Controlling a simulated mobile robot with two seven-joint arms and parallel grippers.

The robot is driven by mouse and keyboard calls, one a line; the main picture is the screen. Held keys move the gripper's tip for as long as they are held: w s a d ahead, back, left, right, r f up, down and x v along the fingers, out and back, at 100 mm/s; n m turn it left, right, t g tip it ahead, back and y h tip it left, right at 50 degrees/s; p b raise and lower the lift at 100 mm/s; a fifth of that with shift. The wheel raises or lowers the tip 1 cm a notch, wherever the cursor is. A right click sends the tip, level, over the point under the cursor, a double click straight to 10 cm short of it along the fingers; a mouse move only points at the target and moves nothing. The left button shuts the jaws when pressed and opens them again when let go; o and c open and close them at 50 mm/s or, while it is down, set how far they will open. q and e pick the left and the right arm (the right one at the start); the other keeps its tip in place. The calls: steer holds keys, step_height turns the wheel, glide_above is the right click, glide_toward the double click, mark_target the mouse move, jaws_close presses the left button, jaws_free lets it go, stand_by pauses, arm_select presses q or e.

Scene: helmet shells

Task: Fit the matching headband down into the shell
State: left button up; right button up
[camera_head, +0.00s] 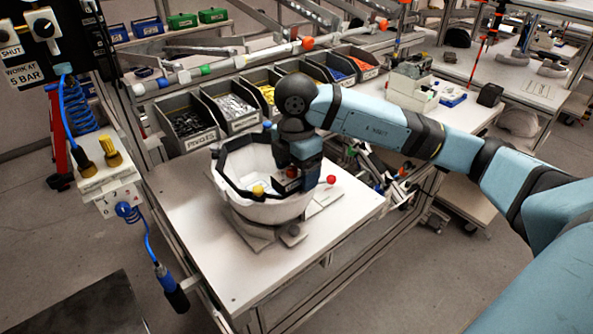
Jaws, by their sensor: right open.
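The white helmet shell (272,211) sits open side up on a grey stand on the white worktable. A black band (222,176), apparently the headband, runs around the inside of the shell near its rim. I cannot tell how deep it sits. A yellow knob (258,190) shows at the front, a blue knob (267,125) at the back and a red knob (331,180) at the right. My right gripper (289,186) points down over the right part of the shell. It is open, and its fingertips and the band behind it are partly hidden. My left gripper is out of view.
The white worktable (190,228) has free room left and in front of the shell. Grey parts bins (187,122) line its back edge. A control box (106,186) with a blue hose hangs at the left. Another bench (462,112) stands behind my right arm.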

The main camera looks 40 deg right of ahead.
step_height(320, 180, up, 13)
steer(key=shift+r, duration=0.15)
stand_by(0.8)
